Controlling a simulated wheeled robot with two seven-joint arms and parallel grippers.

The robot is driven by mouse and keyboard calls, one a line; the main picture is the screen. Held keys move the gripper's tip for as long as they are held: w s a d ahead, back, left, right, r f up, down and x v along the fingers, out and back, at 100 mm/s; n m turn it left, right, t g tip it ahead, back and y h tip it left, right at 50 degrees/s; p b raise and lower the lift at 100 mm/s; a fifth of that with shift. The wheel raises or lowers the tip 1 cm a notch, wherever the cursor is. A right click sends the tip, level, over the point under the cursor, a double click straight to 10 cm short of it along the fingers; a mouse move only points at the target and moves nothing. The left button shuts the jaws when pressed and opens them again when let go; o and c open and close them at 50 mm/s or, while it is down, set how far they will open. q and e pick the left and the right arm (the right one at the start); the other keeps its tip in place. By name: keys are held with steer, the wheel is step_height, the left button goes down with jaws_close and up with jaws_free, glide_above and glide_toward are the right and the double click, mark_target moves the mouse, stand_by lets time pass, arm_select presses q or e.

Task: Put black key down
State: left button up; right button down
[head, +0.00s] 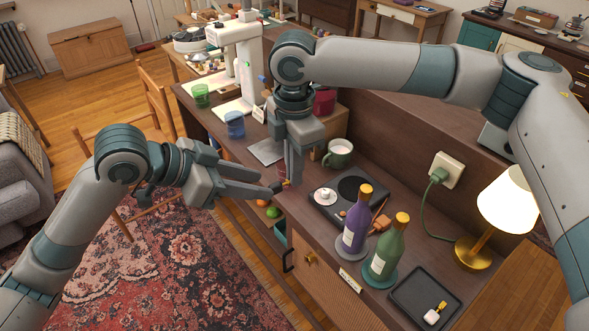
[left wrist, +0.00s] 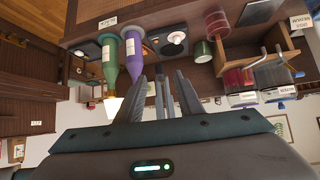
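My left gripper (head: 274,189) reaches in from the left over the desk's front edge. My right gripper (head: 293,182) points down right beside the left fingertips. Its fingers are seen nearly edge-on, so their opening and any contact with the key are unclear.
A black tray (head: 398,287) at the desk's front right holds a small yellow-and-white item (head: 435,312). Purple (head: 354,225) and green (head: 388,252) bottles, a dark plate unit (head: 322,205), a green mug (head: 338,154) and a lamp (head: 508,198) stand nearby.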

arm_select(q)
steer(key=v, duration=0.5)
steer(key=shift+s+a+r, duration=0.1)
steer(key=shift+a+r, duration=0.1)
steer(key=shift+a, duration=0.05)
